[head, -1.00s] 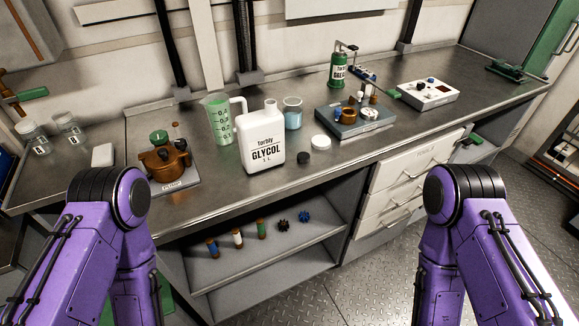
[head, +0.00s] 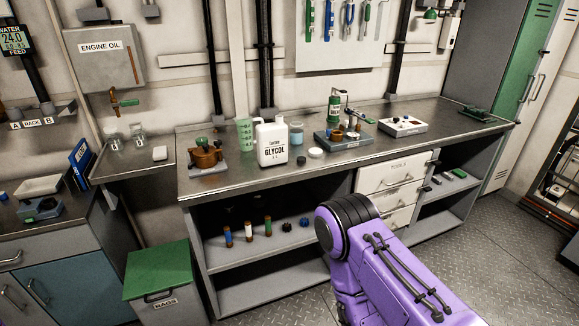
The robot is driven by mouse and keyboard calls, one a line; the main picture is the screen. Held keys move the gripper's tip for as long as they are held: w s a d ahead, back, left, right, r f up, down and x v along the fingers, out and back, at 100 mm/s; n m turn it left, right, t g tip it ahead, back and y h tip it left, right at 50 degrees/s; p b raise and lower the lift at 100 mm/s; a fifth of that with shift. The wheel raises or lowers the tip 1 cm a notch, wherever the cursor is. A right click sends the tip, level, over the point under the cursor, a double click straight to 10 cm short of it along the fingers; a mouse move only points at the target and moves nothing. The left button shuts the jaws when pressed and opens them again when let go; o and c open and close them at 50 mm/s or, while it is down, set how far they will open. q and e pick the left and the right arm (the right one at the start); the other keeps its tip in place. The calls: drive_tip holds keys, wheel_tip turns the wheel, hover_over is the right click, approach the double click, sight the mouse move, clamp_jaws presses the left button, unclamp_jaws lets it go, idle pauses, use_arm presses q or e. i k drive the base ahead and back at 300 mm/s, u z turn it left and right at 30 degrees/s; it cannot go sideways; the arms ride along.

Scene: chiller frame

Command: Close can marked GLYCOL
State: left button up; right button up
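The white can marked GLYCOL (head: 272,152) stands upright on the metal bench, label facing me. Its top shows a handle and a pale neck; no distinct cap shows on it, but it is too small to be sure. A white round cap (head: 316,153) lies on the bench to the right of the can. A small black cap (head: 301,160) lies between the two, nearer the front edge. Neither gripper is in view; only a purple link of one of my arms shows at the lower right.
A green measuring jug (head: 244,134) stands left of the can and a blue beaker (head: 297,132) right of it. A copper pot (head: 205,157) stands further left. A grey device (head: 343,139) is to the right. A green-lidded RAGS bin (head: 158,275) stands below left.

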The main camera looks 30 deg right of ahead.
sight(273, 139)
drive_tip(key=z, duration=0.4)
drive_tip(key=i, duration=0.4)
drive_tip(key=z, duration=0.8)
drive_tip(key=i, duration=0.55)
drive_tip(key=z, duration=0.05)
